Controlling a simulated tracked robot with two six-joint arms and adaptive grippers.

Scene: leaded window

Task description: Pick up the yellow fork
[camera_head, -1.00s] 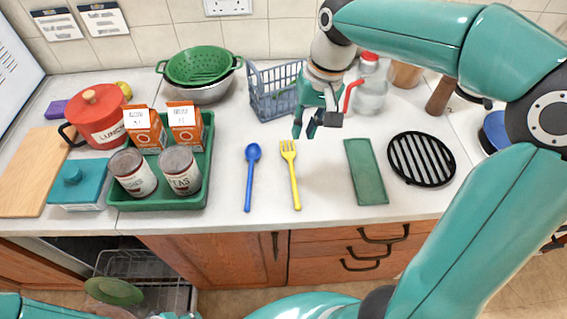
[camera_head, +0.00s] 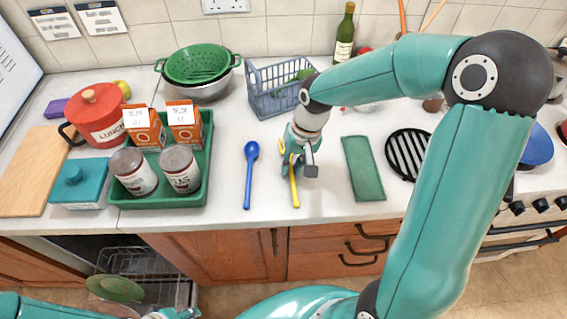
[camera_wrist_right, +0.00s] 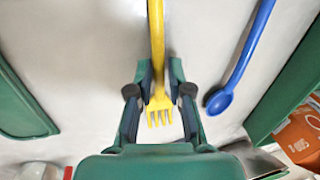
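The yellow fork (camera_head: 295,194) lies on the white counter, its handle pointing to the front edge. My right gripper (camera_head: 291,173) is low over the fork's head end and hides part of it. In the right wrist view the fork (camera_wrist_right: 156,28) runs between the two fingers of my right gripper (camera_wrist_right: 160,70), with its tines toward the palm. The fingers stand on either side of the fork, and a gap shows beside it, so the gripper looks open. A small part of my left gripper (camera_head: 176,314) shows at the bottom edge; its fingers cannot be made out.
A blue spoon (camera_head: 250,175) lies close to the left of the fork. A green tray (camera_head: 197,191) with cans and cartons is farther left. A green board (camera_head: 363,170) and a black trivet (camera_head: 405,153) lie to the right. A blue-grey basket (camera_head: 270,98) stands behind.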

